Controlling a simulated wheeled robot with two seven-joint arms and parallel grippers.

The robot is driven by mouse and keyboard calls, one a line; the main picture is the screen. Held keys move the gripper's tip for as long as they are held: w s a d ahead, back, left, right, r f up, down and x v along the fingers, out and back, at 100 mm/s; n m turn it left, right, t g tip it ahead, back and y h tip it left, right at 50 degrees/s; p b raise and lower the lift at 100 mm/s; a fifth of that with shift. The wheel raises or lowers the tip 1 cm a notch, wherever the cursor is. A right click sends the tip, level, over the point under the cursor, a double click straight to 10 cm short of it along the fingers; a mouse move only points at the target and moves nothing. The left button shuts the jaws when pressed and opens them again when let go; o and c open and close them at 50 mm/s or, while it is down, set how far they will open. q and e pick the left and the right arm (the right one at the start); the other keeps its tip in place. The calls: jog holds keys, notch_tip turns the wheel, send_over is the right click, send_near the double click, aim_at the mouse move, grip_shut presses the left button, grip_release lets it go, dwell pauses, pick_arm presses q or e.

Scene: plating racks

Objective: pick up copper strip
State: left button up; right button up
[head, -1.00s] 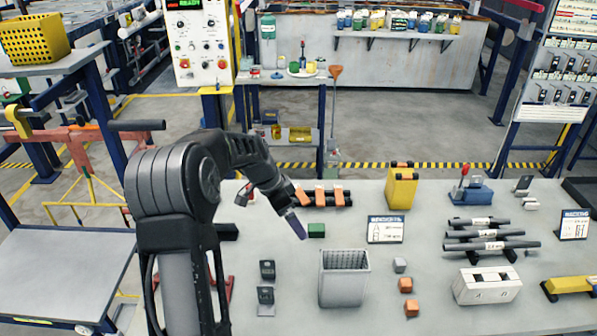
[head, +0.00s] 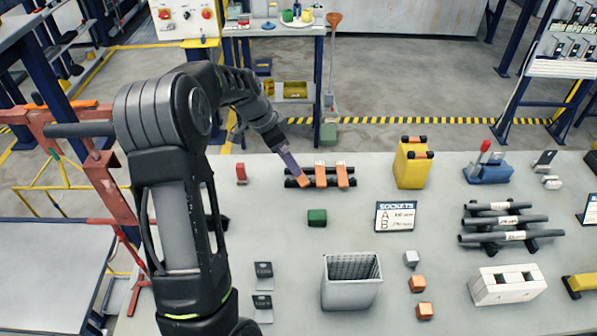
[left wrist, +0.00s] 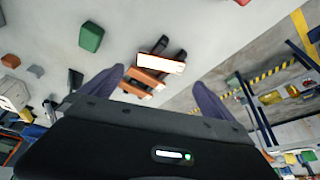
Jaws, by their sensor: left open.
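Three copper strips (head: 321,176) lie side by side across two black bars near the far edge of the grey table. In the left wrist view the strips (left wrist: 148,78) lie beyond and between my fingertips, one looking bright white in the light. My left gripper (head: 292,164) comes down from the upper left and its tip overlaps the leftmost strip in the head view. It is open, with its two purple fingers (left wrist: 158,88) spread apart and nothing held between them. Whether a finger touches a strip cannot be told. My right gripper is not in view.
A green block (head: 317,217) sits in front of the strips, with a small red item (head: 241,173) to their left. A yellow container (head: 411,165) stands to the right. A grey bin (head: 350,294) and a socket sign (head: 395,216) are nearer. Bare table lies between.

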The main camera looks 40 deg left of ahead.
pick_arm(q)
jog(key=shift+x, duration=1.35)
jog(key=shift+x, duration=2.65)
jog(key=shift+a, duration=0.1)
jog(key=shift+r, duration=0.1)
jog(key=c, duration=1.6)
notch_tip(320, 180, up, 10)
